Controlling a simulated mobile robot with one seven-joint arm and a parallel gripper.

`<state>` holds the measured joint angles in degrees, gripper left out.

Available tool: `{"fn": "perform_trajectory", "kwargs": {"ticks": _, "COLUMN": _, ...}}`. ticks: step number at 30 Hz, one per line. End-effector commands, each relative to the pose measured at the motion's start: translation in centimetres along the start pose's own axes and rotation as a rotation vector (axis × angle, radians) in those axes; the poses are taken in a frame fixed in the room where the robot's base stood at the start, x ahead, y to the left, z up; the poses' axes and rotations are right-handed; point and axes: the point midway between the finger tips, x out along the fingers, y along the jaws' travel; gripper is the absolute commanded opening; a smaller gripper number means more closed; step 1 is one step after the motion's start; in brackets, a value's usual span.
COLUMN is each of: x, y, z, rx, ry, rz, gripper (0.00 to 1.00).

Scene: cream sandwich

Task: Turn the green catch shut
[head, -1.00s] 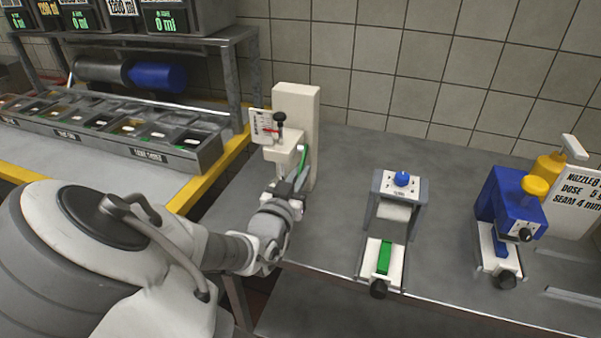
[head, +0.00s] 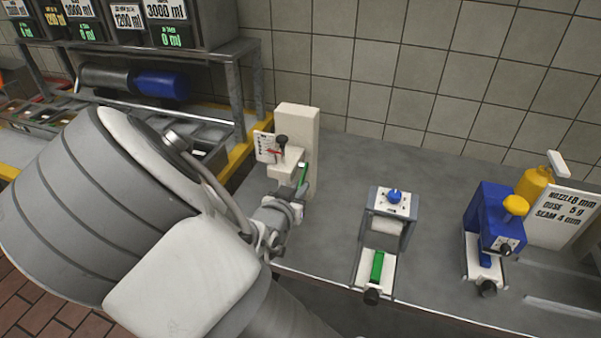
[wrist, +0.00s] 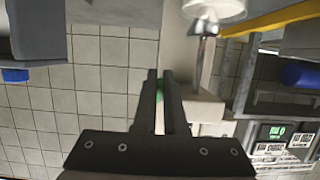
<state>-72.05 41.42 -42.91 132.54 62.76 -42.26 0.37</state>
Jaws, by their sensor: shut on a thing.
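A cream upright machine (head: 300,128) stands on the grey bench, with a black knob on top of its head. A thin green catch (head: 303,173) shows on its right side, just above my gripper (head: 299,196). In the wrist view a bit of the green catch (wrist: 159,92) shows between the two dark fingers of my gripper (wrist: 160,78). The fingers are close together and shut on the catch, hiding most of it. The catch's exact angle cannot be told.
A grey stand with a blue knob (head: 394,196) and a separate green bar (head: 377,266) stands to the right. A blue machine (head: 490,215) and a white sign (head: 566,208) are further right. A metal rack (head: 255,95) is at left. Bare bench lies between the machines.

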Motion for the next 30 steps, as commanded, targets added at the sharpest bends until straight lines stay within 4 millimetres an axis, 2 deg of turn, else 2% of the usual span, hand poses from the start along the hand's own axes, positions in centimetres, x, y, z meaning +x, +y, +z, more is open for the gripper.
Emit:
{"fn": "perform_trajectory", "kwargs": {"ticks": 1, "x": -0.4, "y": 0.2, "z": -1.2, "rx": 0.002, "ry": -0.037, "rz": 0.004, "gripper": 0.00}}
{"fn": "perform_trajectory", "kwargs": {"ticks": 6, "x": -0.8, "y": 0.1, "z": -1.6, "rx": 0.003, "ry": -0.157, "rz": 0.004, "gripper": 0.00}}
{"fn": "perform_trajectory", "kwargs": {"ticks": 18, "x": -1.5, "y": 0.1, "z": -2.3, "rx": 0.001, "ry": -0.395, "rz": 0.003, "gripper": 0.00}}
{"fn": "perform_trajectory", "kwargs": {"ticks": 30, "x": -1.6, "y": 0.0, "z": -2.3, "rx": 0.000, "ry": -0.503, "rz": 0.000, "gripper": 0.00}}
